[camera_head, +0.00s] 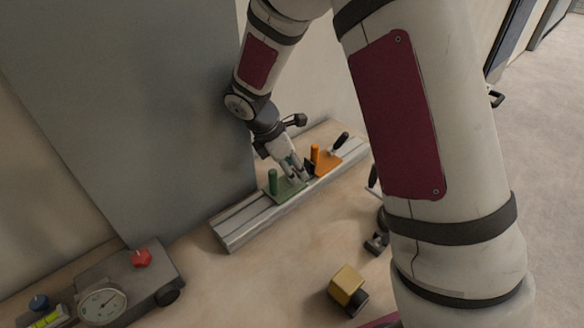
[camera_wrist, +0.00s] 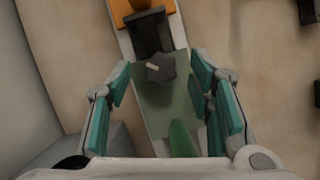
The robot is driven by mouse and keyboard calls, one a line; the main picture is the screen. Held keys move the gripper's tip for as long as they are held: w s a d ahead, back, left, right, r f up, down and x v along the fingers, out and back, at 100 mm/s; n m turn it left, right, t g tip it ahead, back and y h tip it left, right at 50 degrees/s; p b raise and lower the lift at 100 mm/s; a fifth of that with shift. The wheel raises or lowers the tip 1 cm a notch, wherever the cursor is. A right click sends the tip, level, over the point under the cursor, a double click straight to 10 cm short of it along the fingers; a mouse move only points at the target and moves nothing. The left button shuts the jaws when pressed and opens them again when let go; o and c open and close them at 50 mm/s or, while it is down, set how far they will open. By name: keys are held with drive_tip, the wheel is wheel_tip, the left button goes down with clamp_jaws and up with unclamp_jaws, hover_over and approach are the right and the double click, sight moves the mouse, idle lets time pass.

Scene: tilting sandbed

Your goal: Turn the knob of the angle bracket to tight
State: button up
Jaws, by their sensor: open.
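A black lobed knob (camera_wrist: 160,69) with a pale pointer mark sits on a green plate (camera_wrist: 153,112) in the wrist view. The mark points up and left. A green post (camera_wrist: 181,138) stands on the plate's near part; the post also shows in the head view (camera_head: 273,181). I cannot tell for certain that this green piece is the angle bracket. My gripper (camera_wrist: 160,72) is open, its teal-padded fingers on either side of the knob with gaps visible. In the head view my gripper (camera_head: 297,171) reaches down over the green plate (camera_head: 287,190) and hides the knob.
A metal rail (camera_head: 238,225) carries the green plate and an orange piece (camera_head: 325,160) with a black handle (camera_head: 340,140). A yellow block (camera_head: 347,284) lies in front. A grey unit with a red knob (camera_head: 142,258) and dial (camera_head: 102,305) is at left. A grey panel (camera_head: 130,110) rises behind.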

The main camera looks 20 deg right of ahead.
drive_tip(key=shift+f, duration=0.1)
clamp_jaws()
drive_tip(key=shift+m, duration=0.3)
drive_tip(key=m, duration=0.2)
drive_tip(key=m+g, duration=0.2)
drive_tip(key=m, duration=0.1)
drive_tip(key=shift+w+d+m, duration=0.1)
drive_tip(key=shift+w+m, duration=0.2)
drive_tip(key=m+g, duration=0.1)
drive_tip(key=m, duration=0.2)
drive_tip(key=m+g+y+b, duration=0.1)
drive_tip(key=m, duration=0.1)
drive_tip(key=shift+w+d+m+y, duration=0.15)
drive_tip(key=shift+m+y, duration=0.15)
drive_tip(key=shift+m, duration=0.4)
unclamp_jaws()
